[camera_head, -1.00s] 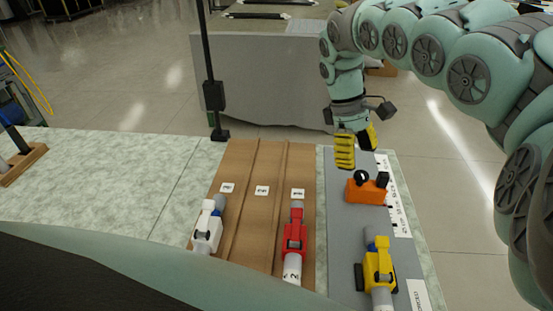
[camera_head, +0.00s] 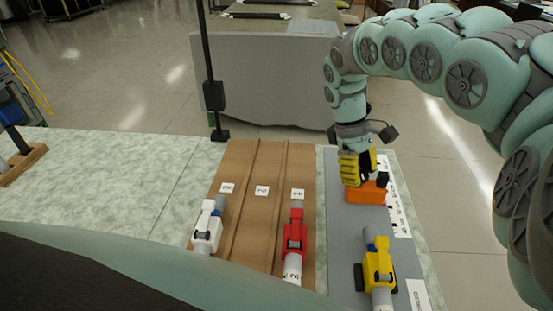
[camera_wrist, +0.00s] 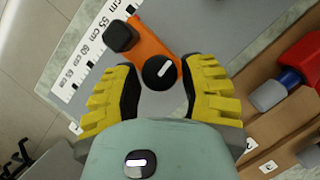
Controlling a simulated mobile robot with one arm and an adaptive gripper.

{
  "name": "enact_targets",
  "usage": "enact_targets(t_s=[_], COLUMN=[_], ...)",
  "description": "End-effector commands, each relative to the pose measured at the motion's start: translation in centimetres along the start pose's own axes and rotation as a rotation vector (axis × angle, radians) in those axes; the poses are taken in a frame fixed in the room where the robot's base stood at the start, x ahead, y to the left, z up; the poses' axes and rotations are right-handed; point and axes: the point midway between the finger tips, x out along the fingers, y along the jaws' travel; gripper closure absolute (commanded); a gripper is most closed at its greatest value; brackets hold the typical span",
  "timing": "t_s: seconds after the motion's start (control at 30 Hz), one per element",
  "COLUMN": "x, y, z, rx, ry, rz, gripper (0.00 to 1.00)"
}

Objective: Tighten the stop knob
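The orange stop (camera_head: 366,194) sits on the grey board (camera_head: 347,232) beside the printed scale. In the wrist view the orange stop (camera_wrist: 152,45) carries a round black knob (camera_wrist: 160,72) with a white mark and a second dark block (camera_wrist: 121,36) at its other end. My gripper (camera_head: 358,177) is lowered over the stop. In the wrist view its yellow fingers (camera_wrist: 163,88) are apart, one on each side of the round knob, with visible gaps. In the head view the fingers hide the knob.
A yellow clamp (camera_head: 378,268) with a grey rod lies nearer on the grey board. A brown grooved tray (camera_head: 238,235) holds a white (camera_head: 207,232) and a red clamp (camera_head: 294,238) with rods.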

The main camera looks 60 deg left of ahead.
Motion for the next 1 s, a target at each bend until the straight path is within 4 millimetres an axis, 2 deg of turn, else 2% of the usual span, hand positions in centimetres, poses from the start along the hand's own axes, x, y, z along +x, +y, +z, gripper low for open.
enact_targets(t_s=[0.03, 0.37, 0.57, 0.8, 1.0], x=[-0.03, -0.02, 0.05, 0.10, 0.06], y=[-0.05, -0.06, -0.03, 0.03, 0.07], z=[-0.06, -0.05, -0.11, -0.13, -0.06], rx=[-0.002, -0.002, 0.016, 0.124, 0.127], ry=[0.000, 0.000, 0.002, 0.003, 0.002], rz=[0.001, 0.000, -0.007, -0.053, -0.053], gripper=[0.65, 0.99, 1.00, 1.00, 1.00])
